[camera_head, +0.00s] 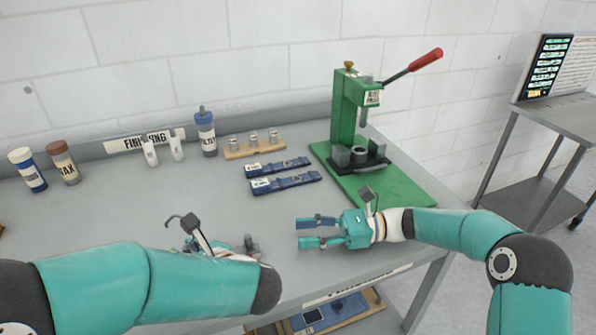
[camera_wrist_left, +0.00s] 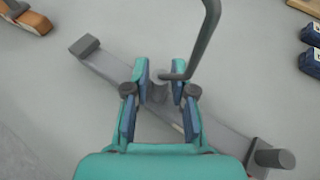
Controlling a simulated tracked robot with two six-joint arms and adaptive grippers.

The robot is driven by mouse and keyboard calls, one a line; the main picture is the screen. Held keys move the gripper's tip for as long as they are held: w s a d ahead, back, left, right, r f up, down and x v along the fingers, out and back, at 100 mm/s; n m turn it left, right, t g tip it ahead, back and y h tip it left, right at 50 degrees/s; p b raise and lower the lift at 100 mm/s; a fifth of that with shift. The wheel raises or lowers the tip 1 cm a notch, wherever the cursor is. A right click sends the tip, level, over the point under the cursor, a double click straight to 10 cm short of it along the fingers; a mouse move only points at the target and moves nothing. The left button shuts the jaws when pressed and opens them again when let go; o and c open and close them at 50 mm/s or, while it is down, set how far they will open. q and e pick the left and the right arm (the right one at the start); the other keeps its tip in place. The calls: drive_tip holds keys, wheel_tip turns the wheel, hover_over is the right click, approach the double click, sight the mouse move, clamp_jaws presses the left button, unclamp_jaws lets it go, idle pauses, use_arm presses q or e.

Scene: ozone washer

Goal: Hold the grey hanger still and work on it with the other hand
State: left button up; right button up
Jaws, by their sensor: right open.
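The grey hanger (camera_wrist_left: 105,62) lies as a slanted bar with raised ends in the left wrist view. Its dark hook rises from the middle toward the camera. In the head view the hook (camera_head: 180,222) shows beyond my left forearm, which hides much of the hanger. My left gripper (camera_wrist_left: 160,75) has its fingers on either side of the hanger's middle. I cannot tell whether they press on it. My right gripper (camera_head: 317,232) is open and empty above the table, to the right of the hanger, with its fingers pointing left.
The green press (camera_head: 352,115) stands on its green base at the back right. Two blue strips (camera_head: 278,167) lie mid-table. A blue-capped bottle (camera_head: 206,135), white bottles and a wooden holder (camera_head: 254,149) stand along the back. The table's front edge is close to my right gripper.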

use_arm(q)
drive_tip(key=shift+o, duration=1)
drive_tip(key=shift+d, duration=0.1)
